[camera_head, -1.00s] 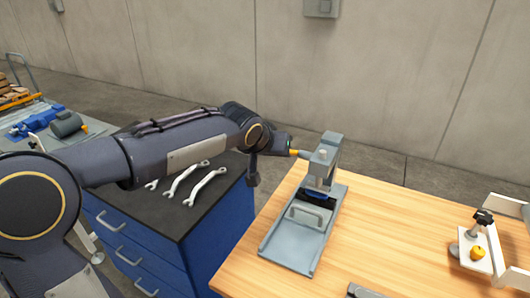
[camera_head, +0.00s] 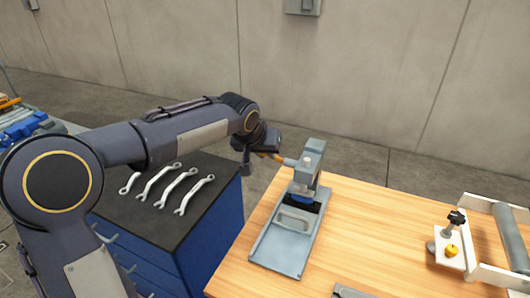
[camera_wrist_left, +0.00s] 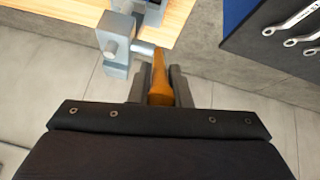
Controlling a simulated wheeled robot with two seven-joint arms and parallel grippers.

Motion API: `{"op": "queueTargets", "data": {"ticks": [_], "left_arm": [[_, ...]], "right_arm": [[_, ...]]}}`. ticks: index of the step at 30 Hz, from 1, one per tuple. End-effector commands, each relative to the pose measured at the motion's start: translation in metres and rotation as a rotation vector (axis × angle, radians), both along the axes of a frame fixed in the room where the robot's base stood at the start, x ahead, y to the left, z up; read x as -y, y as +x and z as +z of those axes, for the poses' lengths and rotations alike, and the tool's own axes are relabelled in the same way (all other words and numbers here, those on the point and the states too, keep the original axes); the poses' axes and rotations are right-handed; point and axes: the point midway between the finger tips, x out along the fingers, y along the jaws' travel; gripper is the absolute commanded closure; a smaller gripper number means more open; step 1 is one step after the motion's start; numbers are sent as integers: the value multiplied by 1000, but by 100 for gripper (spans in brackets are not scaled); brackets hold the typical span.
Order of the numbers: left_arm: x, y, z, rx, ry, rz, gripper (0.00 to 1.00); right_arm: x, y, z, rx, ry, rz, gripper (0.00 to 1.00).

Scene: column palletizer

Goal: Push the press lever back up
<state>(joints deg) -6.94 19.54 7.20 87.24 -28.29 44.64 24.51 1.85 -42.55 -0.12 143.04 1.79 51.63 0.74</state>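The grey press (camera_head: 305,170) stands at the left end of the wooden table. Its lever, a grey rod with an orange handle (camera_head: 268,156), sticks out to the left from the press head, close to level. My left gripper (camera_head: 258,150) is at the handle, partly hidden by its own wrist. In the left wrist view the orange handle (camera_wrist_left: 160,78) runs between both fingers, which look closed against its sides. The grey rod and press head (camera_wrist_left: 118,38) show just beyond the fingertips. My right gripper is not in view.
A blue cabinet (camera_head: 205,240) with several wrenches (camera_head: 170,187) on its dark top stands left of the table. A white frame fixture (camera_head: 490,265) with a clamp is at the right of the table. The table between press and fixture is mostly clear.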

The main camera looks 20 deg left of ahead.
Motion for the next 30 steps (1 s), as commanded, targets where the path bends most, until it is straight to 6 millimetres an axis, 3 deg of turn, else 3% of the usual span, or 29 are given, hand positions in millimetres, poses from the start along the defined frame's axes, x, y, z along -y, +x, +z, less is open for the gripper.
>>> {"op": "queueTargets", "data": {"ticks": [1, 4, 14, 30], "left_arm": [[-1, 1, 3, 7, -1, 2, 77], [0, 1, 2, 5, -1, 2, 64], [0, -2, 4, 4, -1, 1, 63], [-9, -42, 63, 5, -1, 0, 63]], "right_arm": [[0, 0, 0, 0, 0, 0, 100], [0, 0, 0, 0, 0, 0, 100], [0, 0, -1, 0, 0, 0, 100], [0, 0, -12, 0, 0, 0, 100]]}}
